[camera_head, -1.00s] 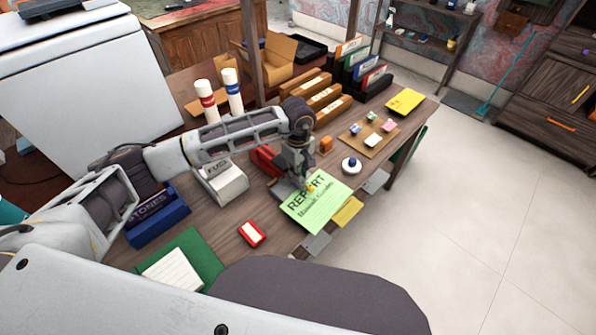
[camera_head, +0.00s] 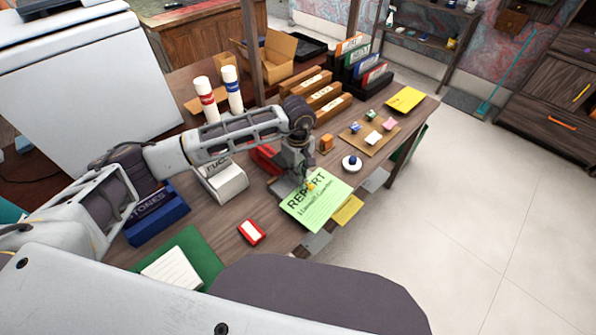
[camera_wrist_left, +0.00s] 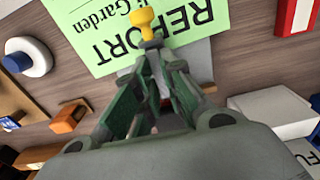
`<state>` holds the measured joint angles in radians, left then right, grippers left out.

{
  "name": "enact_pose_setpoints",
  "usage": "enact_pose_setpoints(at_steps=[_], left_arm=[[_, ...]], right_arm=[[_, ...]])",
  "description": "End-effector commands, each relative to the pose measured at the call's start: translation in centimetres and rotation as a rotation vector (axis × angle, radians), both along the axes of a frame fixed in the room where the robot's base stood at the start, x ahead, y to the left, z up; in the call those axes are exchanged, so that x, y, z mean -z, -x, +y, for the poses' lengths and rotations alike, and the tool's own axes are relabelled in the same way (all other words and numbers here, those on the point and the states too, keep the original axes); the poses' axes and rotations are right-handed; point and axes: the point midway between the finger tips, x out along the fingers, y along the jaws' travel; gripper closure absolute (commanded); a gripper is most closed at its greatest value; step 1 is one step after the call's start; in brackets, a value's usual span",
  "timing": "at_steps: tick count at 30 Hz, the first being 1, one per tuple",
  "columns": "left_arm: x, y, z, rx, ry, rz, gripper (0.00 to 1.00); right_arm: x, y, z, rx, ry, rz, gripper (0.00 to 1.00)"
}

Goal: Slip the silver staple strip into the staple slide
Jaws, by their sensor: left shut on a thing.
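My left gripper (camera_head: 309,183) is low over the top edge of a green report sheet (camera_head: 322,205) on the desk. In the left wrist view its fingers (camera_wrist_left: 150,52) are closed on a small yellow knob-shaped thing (camera_wrist_left: 145,20), which stands over the sheet. A red object (camera_head: 264,160), perhaps the stapler, lies behind the gripper and is partly hidden by my arm. A flat grey piece (camera_wrist_left: 197,58) shows beside the fingers, partly under the sheet. I cannot make out the silver staple strip or the staple slide. My right gripper is not in view.
A red box with a white label (camera_head: 251,232) lies in front. A white box (camera_head: 222,183) and blue box (camera_head: 158,218) stand left. An orange block (camera_head: 326,143) and a white round item with a blue knob (camera_head: 351,163) are close to the gripper's right.

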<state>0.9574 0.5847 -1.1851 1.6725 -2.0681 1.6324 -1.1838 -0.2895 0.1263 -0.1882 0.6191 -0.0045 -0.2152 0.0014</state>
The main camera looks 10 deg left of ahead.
Motion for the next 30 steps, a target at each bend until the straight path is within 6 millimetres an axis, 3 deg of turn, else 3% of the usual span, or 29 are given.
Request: enact_pose_setpoints(at_steps=[30], left_arm=[[0.04, 0.01, 0.00, 0.000, 0.000, 0.000, 1.00]], right_arm=[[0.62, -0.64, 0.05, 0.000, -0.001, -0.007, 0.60]])
